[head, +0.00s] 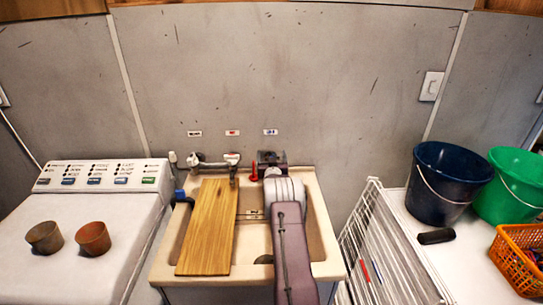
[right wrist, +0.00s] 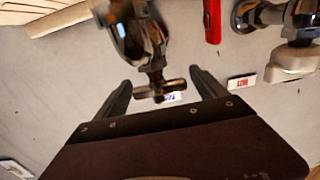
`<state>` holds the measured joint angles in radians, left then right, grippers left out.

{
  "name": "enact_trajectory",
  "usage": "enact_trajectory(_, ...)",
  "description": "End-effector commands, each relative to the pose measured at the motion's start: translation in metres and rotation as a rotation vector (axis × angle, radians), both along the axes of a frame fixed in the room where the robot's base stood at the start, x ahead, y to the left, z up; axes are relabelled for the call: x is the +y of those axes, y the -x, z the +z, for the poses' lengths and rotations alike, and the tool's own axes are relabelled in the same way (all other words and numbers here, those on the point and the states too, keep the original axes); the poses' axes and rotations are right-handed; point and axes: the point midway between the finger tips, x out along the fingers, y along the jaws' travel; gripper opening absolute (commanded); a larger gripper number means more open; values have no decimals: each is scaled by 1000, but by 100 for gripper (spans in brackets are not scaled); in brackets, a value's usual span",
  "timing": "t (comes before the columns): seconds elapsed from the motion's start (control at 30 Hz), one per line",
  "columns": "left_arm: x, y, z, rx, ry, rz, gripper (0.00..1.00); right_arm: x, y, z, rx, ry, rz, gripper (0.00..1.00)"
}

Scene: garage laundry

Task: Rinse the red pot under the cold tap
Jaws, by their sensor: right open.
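Two small pots stand upright on the white washing machine at the left: a reddish-brown one (head: 93,238), the redder of the two, and a duller olive-brown one (head: 44,237). My right gripper (head: 271,158) is at the wall behind the sink, below the blue-marked label (head: 270,131). In the right wrist view, a metal tap with a cross handle (right wrist: 160,91) sits between the open fingers of this gripper (right wrist: 161,78). I cannot tell whether a finger touches it. My right arm hides part of the sink (head: 322,225). My left gripper is not in view.
A wooden board (head: 208,228) covers the sink's left part. A tap (head: 232,168) below the red-marked label and a red upright object (head: 254,172) are close left of my gripper. A white rack (head: 375,250), blue bucket (head: 440,190), green bucket (head: 510,190) and orange basket (head: 518,258) are right.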

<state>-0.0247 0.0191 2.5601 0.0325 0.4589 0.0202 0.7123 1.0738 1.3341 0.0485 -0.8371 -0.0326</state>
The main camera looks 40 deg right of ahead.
Motion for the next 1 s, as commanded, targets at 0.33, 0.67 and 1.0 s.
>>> enact_trajectory(0.33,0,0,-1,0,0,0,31,0,0,0,-1,1,3,19)
enact_trajectory(0.67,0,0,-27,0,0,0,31,1,-1,0,-5,5,202,20)
enact_trajectory(1.0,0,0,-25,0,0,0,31,4,-2,3,-4,2,300,20)
